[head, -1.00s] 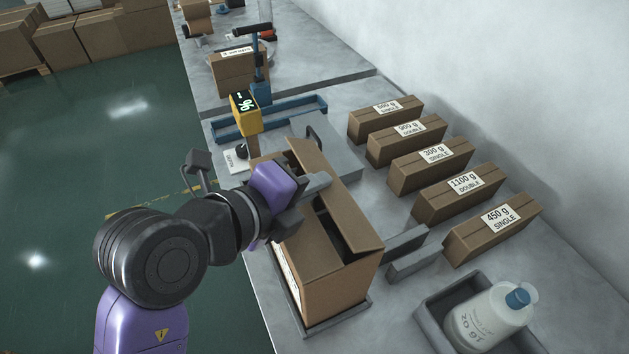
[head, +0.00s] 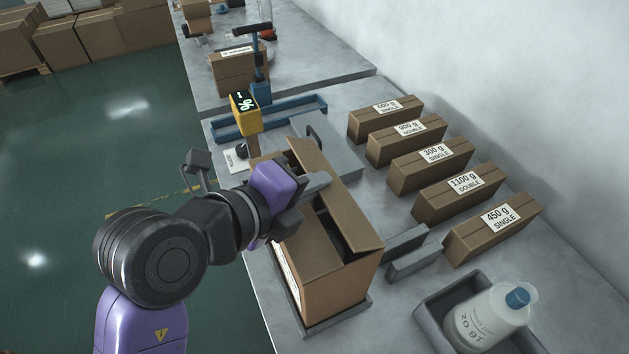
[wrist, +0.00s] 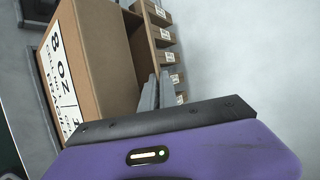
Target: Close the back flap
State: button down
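The open brown carton (head: 335,285) stands in a dark tray on the bench. A long flap (head: 340,205) on its right side stands up and leans over the opening. A smaller flap (head: 322,247) lies across the near end. A dark gap shows between these flaps. My gripper (head: 318,183) is at the far part of the carton, close to the long flap; I cannot tell whether it touches.
Several labelled brown boxes (head: 430,165) stand in a row to the right. Grey upright plates (head: 408,255) are beside the carton. A bottle (head: 488,318) sits in a grey bin at the near right. A yellow display (head: 245,112) stands beyond my gripper.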

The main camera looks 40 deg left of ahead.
dwell(0.6)
jog(key=shift+f+b, duration=0.4)
jog(key=shift+b, duration=0.65)
jog(key=shift+s+f+t+b, duration=0.15)
jog(key=shift+t+b, duration=0.35)
jog(key=shift+b, duration=0.95)
jog(key=shift+r+b, duration=0.2)
jog(key=shift+b, duration=0.1)
jog(key=c, duration=1.9)
grip_release()
